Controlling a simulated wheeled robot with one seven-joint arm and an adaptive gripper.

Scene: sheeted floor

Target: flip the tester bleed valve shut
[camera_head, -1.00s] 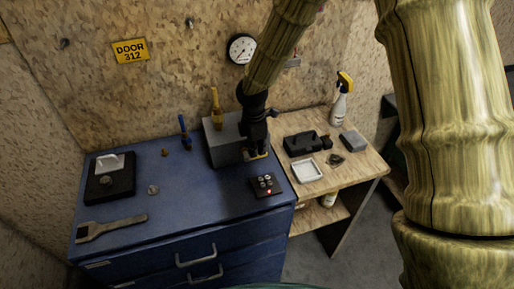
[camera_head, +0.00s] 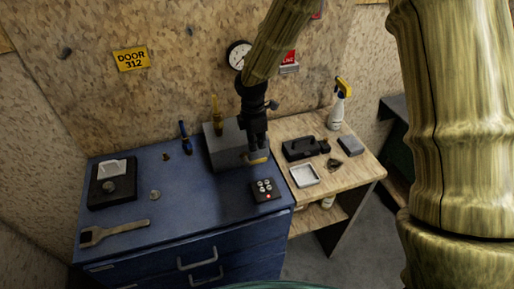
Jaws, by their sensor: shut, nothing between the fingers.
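A grey box (camera_head: 218,153) stands at the back right of the blue cabinet top. A yellow lever (camera_head: 258,158) lies roughly level at its right side; I take it for the tester's bleed valve handle, though its fitting is too small to make out. My black gripper (camera_head: 255,140) points down just above the lever, beside the box's right side. It is shut and holds nothing. It hides part of the box's right side, and I cannot tell whether its tips touch the lever.
A black button box (camera_head: 265,190) with a red light sits in front. An amber-handled tool (camera_head: 217,115) stands behind the grey box. The wooden side table (camera_head: 335,175) holds a black device (camera_head: 300,148), a white tray (camera_head: 304,175) and a spray bottle (camera_head: 339,108). The cabinet's middle front is clear.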

